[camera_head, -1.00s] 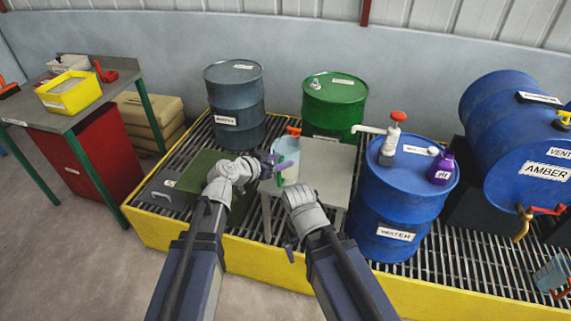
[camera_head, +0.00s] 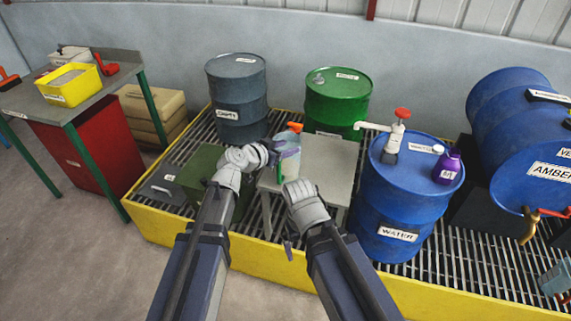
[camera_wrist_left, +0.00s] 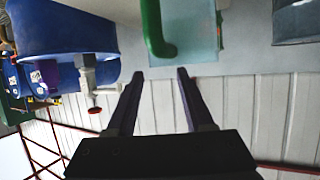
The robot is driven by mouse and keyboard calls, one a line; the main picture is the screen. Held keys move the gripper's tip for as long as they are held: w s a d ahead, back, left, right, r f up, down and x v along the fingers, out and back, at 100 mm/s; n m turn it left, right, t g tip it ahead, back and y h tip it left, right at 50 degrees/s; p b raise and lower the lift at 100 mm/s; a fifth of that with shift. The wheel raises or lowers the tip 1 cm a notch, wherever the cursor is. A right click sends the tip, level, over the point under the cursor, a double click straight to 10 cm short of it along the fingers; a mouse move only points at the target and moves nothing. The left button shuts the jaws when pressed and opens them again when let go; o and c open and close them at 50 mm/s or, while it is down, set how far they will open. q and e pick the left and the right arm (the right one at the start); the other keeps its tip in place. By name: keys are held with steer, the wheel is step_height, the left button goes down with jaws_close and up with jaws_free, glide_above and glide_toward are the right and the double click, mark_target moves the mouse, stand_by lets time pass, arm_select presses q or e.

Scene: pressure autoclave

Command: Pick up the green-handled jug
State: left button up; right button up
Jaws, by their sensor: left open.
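The jug (camera_head: 291,164) is pale, translucent blue with a green handle and an orange-red top, and stands upright on a small grey table (camera_head: 328,160). My left gripper (camera_head: 277,152) is at the jug's left side, overlapping it in the head view. In the left wrist view, the left gripper (camera_wrist_left: 157,76) is open and empty. The green handle (camera_wrist_left: 152,28) lies just beyond and between its fingertips, in front of the jug body (camera_wrist_left: 195,30). My right gripper (camera_head: 289,250) hangs low in front of the table, its fingers partly hidden by its own wrist.
A blue water drum (camera_head: 400,205) with a pump (camera_head: 396,135) and a purple bottle (camera_head: 448,166) stands right of the table. A green drum (camera_head: 338,98) and a grey drum (camera_head: 237,95) stand behind. A dark green box (camera_head: 203,165) is left, on the yellow-edged grating.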

arm_select(q)
steer(key=b+x, duration=0.1)
steer(key=x, duration=0.1)
steer(key=b+x, duration=0.1)
steer(key=x, duration=0.2)
steer(key=shift+s+d+f, duration=0.2)
steer(key=shift+f, duration=0.05)
jaws_close()
stand_by(1.2)
